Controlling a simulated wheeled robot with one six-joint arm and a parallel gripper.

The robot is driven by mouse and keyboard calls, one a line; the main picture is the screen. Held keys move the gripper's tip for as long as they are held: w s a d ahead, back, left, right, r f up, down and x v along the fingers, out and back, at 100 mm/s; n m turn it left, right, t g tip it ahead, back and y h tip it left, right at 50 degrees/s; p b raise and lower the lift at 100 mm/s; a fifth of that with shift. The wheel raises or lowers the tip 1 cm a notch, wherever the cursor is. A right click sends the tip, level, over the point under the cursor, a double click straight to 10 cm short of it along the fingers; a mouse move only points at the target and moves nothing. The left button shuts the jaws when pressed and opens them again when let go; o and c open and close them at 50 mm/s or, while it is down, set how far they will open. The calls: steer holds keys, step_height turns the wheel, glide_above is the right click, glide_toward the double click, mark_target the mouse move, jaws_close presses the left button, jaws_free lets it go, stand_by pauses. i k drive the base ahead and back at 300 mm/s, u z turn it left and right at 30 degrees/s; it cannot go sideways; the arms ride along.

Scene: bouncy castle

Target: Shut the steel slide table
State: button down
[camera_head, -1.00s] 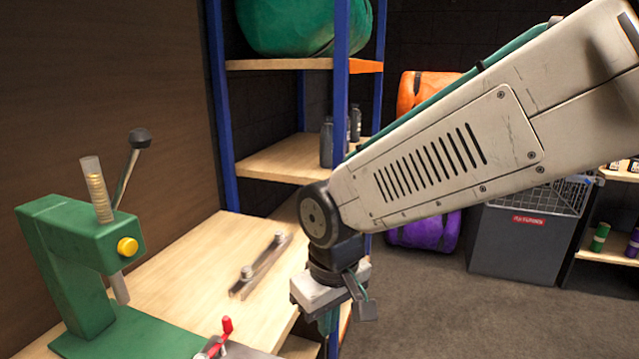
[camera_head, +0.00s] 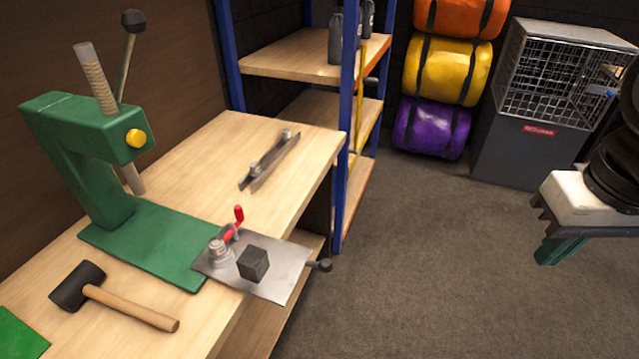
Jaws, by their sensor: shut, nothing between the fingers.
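The steel slide table (camera_head: 284,283) is a flat grey plate that sticks out past the bench's front edge. It sits at the foot of a green press (camera_head: 96,160), whose green base (camera_head: 160,243) lies behind it. A dark block (camera_head: 253,263) and a clamp with a red handle (camera_head: 232,226) are on the plate. A dark round knob (camera_head: 324,265) is on its outer right end. My gripper (camera_head: 545,250) is at the right edge, over the floor, well right of the knob and apart from it. Only part of it shows, with a green finger pointing down.
A black mallet (camera_head: 124,300) lies on the wooden bench (camera_head: 215,160). A metal bar with bolts (camera_head: 270,160) lies farther back. A blue-post shelf (camera_head: 345,130) stands beyond the bench. A grey cage cabinet (camera_head: 535,110) and rolled bags (camera_head: 432,126) are behind. The floor between is clear.

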mark_target(268, 269)
steer(key=z, duration=0.5)
steer(key=k, duration=1.1)
steer(key=u, duration=1)
steer(key=i, duration=0.5)
steer(key=u, duration=0.05)
